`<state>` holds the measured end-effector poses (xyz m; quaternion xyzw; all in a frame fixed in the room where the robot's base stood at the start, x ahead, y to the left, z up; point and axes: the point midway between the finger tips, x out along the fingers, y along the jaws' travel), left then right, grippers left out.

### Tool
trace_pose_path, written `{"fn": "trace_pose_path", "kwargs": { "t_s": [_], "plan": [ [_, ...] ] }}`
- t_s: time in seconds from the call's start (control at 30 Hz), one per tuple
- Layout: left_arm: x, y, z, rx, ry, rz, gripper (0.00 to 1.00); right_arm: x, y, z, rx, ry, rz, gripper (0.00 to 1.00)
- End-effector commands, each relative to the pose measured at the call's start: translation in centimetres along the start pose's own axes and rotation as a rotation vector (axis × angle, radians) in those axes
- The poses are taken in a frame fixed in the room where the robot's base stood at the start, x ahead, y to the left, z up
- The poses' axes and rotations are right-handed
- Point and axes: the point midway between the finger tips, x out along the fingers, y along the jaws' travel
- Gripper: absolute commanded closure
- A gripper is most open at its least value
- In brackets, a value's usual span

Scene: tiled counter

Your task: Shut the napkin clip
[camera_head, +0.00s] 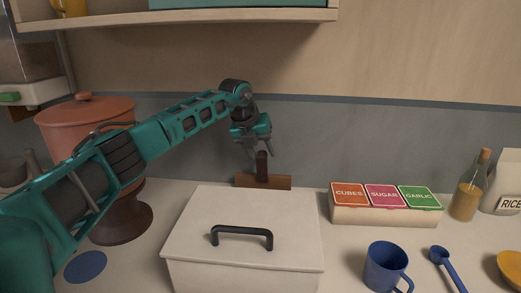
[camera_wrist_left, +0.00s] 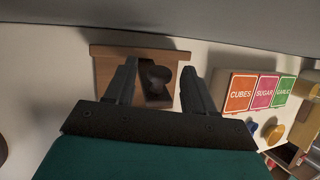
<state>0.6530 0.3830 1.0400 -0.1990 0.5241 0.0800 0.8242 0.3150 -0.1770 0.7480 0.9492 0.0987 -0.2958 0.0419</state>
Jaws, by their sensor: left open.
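The napkin clip (camera_head: 275,182) is a brown wooden piece standing at the back of the counter against the wall, behind the white lidded box. A darker upright part rises from its middle. My left gripper (camera_head: 258,150) is over the clip, pointing down, with its fingers apart. In the left wrist view the clip (camera_wrist_left: 105,68) lies ahead, and its dark rounded part shows between the two open fingers (camera_wrist_left: 160,72). I cannot tell whether either finger touches it. The lower front of the clip is partly hidden by the box in the head view. My right gripper is not in view.
The white box (camera_head: 195,235) with a black handle stands in front of the clip. A labelled three-lid box (camera_head: 385,215) is to its right, with a blue mug (camera_head: 383,268) nearer. A terracotta pot (camera_head: 85,120) stands left. A shelf (camera_head: 240,18) hangs above.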

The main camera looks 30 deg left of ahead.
Motion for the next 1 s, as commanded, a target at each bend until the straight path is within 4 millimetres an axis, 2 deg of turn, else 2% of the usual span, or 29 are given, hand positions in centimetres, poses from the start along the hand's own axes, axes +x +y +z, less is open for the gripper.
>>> {"fn": "trace_pose_path", "kwargs": {
  "t_s": [0.13, 0.67, 1.0],
  "plan": [
    [-0.01, 0.00, -0.01, 0.000, 0.000, 0.000, 0.48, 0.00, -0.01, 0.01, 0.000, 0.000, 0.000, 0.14],
    [-0.06, 0.01, 0.01, 0.000, 0.000, 0.000, 0.98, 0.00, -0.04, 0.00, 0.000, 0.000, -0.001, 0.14],
    [-0.07, 0.02, 0.02, 0.000, 0.000, 0.000, 1.00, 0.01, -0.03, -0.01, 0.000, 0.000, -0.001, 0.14]
  ]
}}
